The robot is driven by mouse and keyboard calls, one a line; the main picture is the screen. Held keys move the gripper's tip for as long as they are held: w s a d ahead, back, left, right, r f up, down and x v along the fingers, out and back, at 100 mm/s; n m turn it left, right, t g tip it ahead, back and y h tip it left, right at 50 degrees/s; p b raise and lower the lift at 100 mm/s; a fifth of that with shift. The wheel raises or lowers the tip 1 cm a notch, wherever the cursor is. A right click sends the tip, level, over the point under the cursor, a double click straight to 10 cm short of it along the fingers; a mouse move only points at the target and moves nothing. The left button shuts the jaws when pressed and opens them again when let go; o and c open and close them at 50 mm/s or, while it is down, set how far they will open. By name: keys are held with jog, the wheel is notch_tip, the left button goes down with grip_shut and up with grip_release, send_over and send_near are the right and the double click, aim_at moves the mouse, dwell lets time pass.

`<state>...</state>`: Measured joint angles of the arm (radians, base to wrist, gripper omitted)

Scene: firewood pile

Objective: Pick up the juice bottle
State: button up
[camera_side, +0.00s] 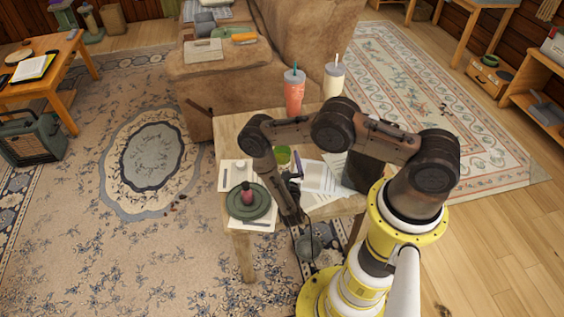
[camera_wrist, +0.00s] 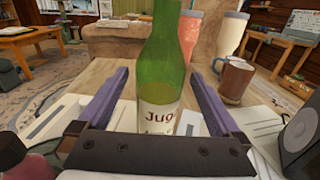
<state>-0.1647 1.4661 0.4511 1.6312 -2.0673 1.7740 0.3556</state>
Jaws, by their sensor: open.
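The juice bottle (camera_wrist: 163,45) is green glass with a cream label reading "Jug" and stands upright in the wrist view. My gripper (camera_wrist: 157,73) is open, with one purple finger on each side of the bottle and gaps visible at both sides. The bottle's lower end is hidden behind the dark gripper body, and its top is cut off by the picture edge. In the side view a green part, seemingly the bottle (camera_side: 283,155), shows below my arm, which hides the rest.
A red cup (camera_side: 293,92) and a cream cup (camera_side: 333,79) with straws stand at the table's far edge. A brown mug (camera_wrist: 235,78) is right of the bottle. A dark speaker-like box (camera_side: 358,172) stands right. A green plate (camera_side: 240,213) bears a reddish item. Papers (camera_side: 322,180) cover the table.

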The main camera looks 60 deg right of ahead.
jog(key=shift+x, duration=0.95)
grip_shut()
